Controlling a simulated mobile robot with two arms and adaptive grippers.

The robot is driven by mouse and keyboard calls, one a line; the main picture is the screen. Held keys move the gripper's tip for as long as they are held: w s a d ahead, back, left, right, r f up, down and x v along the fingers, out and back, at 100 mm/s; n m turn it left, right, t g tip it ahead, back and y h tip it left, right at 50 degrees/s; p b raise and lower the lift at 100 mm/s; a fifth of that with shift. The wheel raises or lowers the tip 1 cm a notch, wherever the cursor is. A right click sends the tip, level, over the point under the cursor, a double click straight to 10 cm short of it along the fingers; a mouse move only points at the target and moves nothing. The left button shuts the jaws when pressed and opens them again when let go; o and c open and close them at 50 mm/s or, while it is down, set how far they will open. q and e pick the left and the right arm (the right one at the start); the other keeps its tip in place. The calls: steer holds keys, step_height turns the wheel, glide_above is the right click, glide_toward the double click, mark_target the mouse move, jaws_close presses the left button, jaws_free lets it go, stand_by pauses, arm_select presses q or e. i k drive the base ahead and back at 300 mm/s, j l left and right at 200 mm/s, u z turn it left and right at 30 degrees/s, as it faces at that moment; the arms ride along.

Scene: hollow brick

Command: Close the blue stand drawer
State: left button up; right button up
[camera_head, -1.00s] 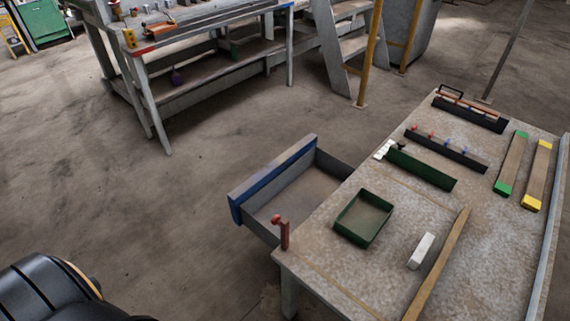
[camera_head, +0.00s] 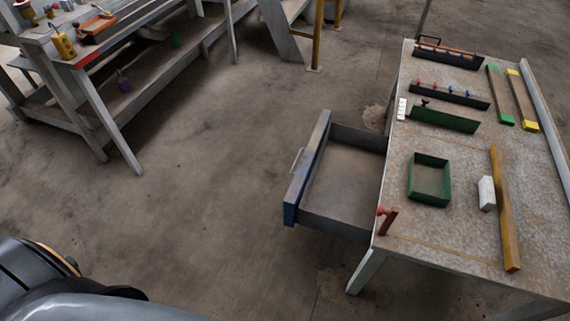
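The blue-fronted drawer (camera_head: 308,166) is pulled far out from the left side of the work table (camera_head: 458,226). Its tray looks empty, and a small handle (camera_head: 297,161) sits on the outer face of the front. A dark, rounded part of my own body shows at the bottom left, well apart from the drawer. Neither of my grippers is in the view.
On the table are a green tray (camera_head: 411,182), a white block (camera_head: 486,193), a yellow bar (camera_head: 504,215), a red-topped lever (camera_head: 387,219) and several racks. Another workbench (camera_head: 110,132) stands at the upper left. The floor left of the drawer is clear.

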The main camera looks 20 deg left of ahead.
mark_target(334, 189)
steer(key=k+j+z, duration=0.1)
steer(key=j, duration=0.35)
steer(key=k+j+z, duration=0.1)
steer(key=j, duration=0.35)
steer(key=k+j+z, duration=0.1)
steer(key=j, duration=0.3)
steer(key=k+j+z, duration=0.1)
steer(key=j, duration=0.35)
steer(key=k+j+z, duration=0.1)
steer(key=j, duration=0.3)
steer(key=i+j+z, duration=0.25)
steer(key=i+j, duration=0.2)
steer(key=i, duration=0.3)
steer(key=i+j+z, duration=0.25)
steer(key=i+j, duration=0.35)
steer(key=i, duration=0.15)
